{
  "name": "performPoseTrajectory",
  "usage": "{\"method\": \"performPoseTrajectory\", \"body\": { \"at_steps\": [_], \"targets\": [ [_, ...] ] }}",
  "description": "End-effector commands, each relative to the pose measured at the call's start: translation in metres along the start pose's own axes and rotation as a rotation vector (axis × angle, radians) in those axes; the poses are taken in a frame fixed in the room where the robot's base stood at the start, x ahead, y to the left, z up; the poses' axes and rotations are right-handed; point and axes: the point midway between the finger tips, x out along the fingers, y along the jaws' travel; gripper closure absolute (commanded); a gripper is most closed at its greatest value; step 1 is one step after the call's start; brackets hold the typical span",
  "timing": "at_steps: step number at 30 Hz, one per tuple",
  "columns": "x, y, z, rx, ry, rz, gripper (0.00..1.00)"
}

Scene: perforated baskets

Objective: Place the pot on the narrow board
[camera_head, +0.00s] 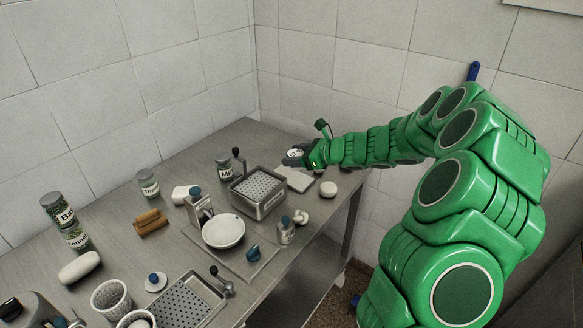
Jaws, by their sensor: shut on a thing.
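My green arm reaches in from the right, and my gripper (306,156) is at the far right end of the metal table. It is shut on a small dark pot (293,156) with a pale top, partly hidden by the gripper. A pale narrow board (299,182) lies flat on the table just below and right of the pot in the picture. The pot appears over or beside the board's far edge; I cannot tell whether it touches it.
A perforated metal basket (258,208) stands left of the board. A round white item (328,189) sits just right of the board. A white bowl (223,231), a labelled jar (224,166) and several other items crowd the table (185,262). Tiled walls rise behind.

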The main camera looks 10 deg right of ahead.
Motion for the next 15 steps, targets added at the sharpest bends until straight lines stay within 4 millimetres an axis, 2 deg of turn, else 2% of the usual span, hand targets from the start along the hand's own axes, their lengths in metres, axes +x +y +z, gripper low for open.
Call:
{"method": "performPoseTrajectory", "body": {
  "at_steps": [6, 15],
  "targets": [
    [0.021, -0.021, -0.008, 0.000, 0.003, -0.002, 0.70],
    [0.047, -0.038, -0.031, 0.000, 0.002, -0.002, 0.70]
  ]
}}
